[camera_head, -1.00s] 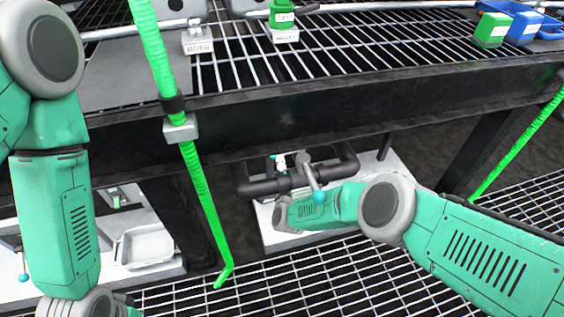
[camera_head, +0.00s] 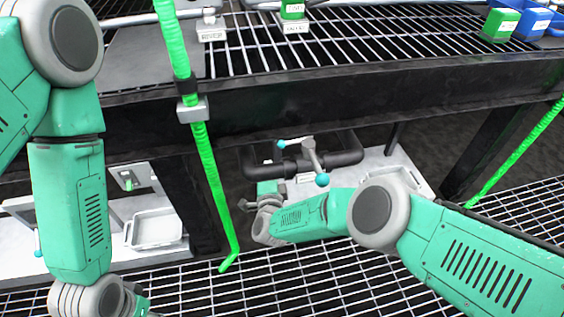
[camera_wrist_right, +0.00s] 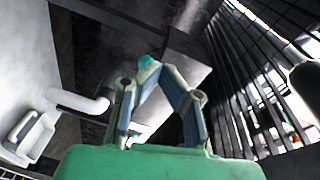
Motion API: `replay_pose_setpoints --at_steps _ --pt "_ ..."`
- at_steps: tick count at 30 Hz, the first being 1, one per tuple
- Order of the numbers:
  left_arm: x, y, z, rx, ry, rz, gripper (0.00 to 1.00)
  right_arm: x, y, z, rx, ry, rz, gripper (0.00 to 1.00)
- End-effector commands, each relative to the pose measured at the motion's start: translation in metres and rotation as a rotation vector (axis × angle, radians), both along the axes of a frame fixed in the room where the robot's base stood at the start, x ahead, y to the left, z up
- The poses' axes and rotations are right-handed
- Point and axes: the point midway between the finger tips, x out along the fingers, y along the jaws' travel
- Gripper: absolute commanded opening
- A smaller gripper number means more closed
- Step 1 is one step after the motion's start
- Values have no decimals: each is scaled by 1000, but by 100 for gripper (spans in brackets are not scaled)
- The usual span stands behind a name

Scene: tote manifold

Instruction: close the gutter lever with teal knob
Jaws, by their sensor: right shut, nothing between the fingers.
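Under the shelf, black pipework (camera_head: 342,158) carries a grey lever that slants down to a teal knob (camera_head: 322,180). A second teal knob (camera_head: 281,144) ends a short handle at the pipework's upper left. No readable label shows which is the gutter lever. My right gripper is at the pipework's lower left in the head view, its fingertips unclear there. In the right wrist view my right gripper (camera_wrist_right: 150,70) is shut and empty, with a teal knob (camera_wrist_right: 149,60) at or just beyond its fingertips; contact is unclear. My left gripper is out of view.
A black beam and grated shelf (camera_head: 350,45) lie above the pipework. A green hose (camera_head: 212,170) hangs at its left, another (camera_head: 515,155) at the right. A white tray (camera_head: 155,229) sits lower left. Grated floor (camera_head: 340,280) lies in front. Green and blue bins stand upper right.

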Motion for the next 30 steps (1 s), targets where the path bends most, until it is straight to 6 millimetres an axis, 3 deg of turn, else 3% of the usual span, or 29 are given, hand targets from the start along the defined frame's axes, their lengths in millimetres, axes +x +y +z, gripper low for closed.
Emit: replay_pose_setpoints --at_steps 6,24,30 --pt "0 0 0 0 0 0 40 -10 15 1 1 0 -2 0" --pt "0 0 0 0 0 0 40 -11 17 0 -5 3 4 0" --pt "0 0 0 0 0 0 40 -28 17 -19 -136 81 119 0"
